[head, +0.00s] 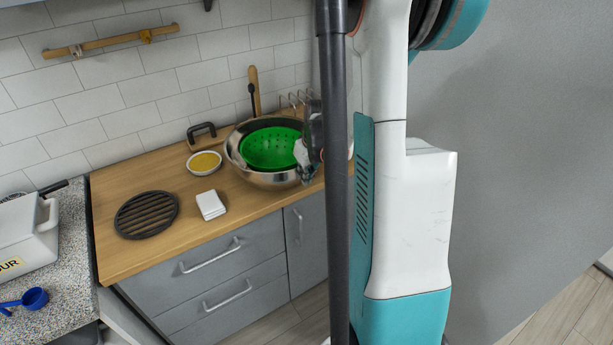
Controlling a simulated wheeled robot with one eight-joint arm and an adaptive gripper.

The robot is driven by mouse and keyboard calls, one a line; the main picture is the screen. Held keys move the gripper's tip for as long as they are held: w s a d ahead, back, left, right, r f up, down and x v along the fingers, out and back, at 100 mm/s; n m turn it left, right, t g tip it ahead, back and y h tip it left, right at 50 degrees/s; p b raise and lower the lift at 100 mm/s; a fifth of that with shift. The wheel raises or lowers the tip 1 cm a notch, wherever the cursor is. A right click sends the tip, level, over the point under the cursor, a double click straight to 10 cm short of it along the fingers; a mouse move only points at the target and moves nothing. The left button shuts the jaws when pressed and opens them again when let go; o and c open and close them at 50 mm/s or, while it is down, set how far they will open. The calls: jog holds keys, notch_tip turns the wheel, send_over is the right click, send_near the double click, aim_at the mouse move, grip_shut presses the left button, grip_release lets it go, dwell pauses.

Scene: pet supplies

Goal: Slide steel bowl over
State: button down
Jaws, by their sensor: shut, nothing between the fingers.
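The steel bowl (268,180) stands on the wooden counter near the tiled back wall. A green colander (268,149) with holes sits inside it. My gripper (306,176) is at the bowl's right side, close to the rim, with its fingers pointing down. It is shut and holds nothing. I cannot tell whether it touches the bowl. My arm and column hide the counter just right of the bowl.
A small white bowl of yellow food (204,163) stands left of the steel bowl. A white folded cloth or block (210,205) and a round dark grate (146,215) lie further left. The counter's front strip is clear. A wire rack (292,102) stands behind.

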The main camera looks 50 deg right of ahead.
aim_at(291, 166)
jog(key=w, duration=0.2)
jog(key=w+d, duration=0.1)
jog(key=w, duration=0.2)
jog(key=w+b, duration=0.1)
jog(key=w, duration=0.2)
jog(key=shift+d, duration=0.35)
